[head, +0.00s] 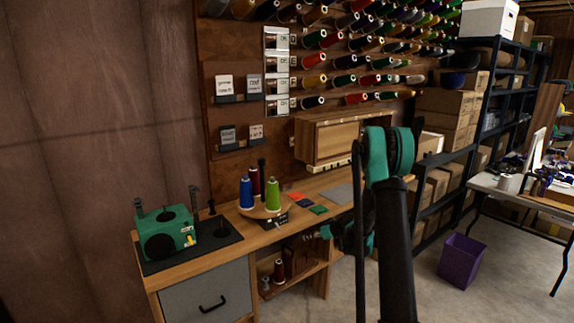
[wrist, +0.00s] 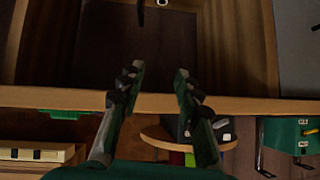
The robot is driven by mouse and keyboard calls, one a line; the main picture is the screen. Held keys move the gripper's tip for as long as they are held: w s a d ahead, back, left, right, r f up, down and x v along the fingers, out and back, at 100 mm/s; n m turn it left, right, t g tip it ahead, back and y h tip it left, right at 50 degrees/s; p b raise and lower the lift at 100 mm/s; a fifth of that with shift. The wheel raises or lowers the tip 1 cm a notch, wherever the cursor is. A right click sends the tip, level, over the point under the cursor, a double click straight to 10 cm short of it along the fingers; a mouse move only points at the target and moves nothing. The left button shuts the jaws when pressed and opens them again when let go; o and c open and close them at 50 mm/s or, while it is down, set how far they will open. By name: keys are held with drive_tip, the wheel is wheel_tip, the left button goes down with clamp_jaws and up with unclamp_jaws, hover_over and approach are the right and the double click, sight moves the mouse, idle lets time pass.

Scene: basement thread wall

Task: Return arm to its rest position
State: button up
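My arm rises at the right of centre in the head view, a dark link with a teal joint at its top. My gripper (head: 324,232) shows only in part there, low beside the bench's right end and partly hidden by the arm. In the wrist view my gripper (wrist: 161,74) has its two fingers apart, with nothing held between them. A brown wooden surface or compartment lies beyond the fingertips; how far away it is I cannot tell.
The wooden workbench (head: 236,243) holds a green machine (head: 168,232), a round stand with several thread spools and coloured swatches. A wooden cabinet (head: 331,140) hangs above. A purple bin (head: 461,260) stands on open floor at right, near a white table (head: 514,190).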

drive_tip(key=s+d+r+m+g+h, duration=0.15)
drive_tip(key=s+r, duration=0.35)
drive_tip(key=s, duration=0.5)
drive_tip(key=s+d+r+m+g+h, duration=0.15)
drive_tip(key=s+r, duration=0.35)
drive_tip(key=s, duration=0.6)
drive_tip(key=s+d+m+h, duration=0.2)
drive_tip(key=s, duration=0.9)
drive_tip(key=s+d+f+m+h, duration=0.1)
drive_tip(key=s+d+h, duration=0.1)
drive_tip(key=s, duration=0.9)
drive_tip(key=shift+d+f+m+g, duration=0.3)
drive_tip(key=shift+d+m, duration=0.1)
drive_tip(key=shift+d, duration=0.15)
drive_tip(key=shift+s, duration=0.1)
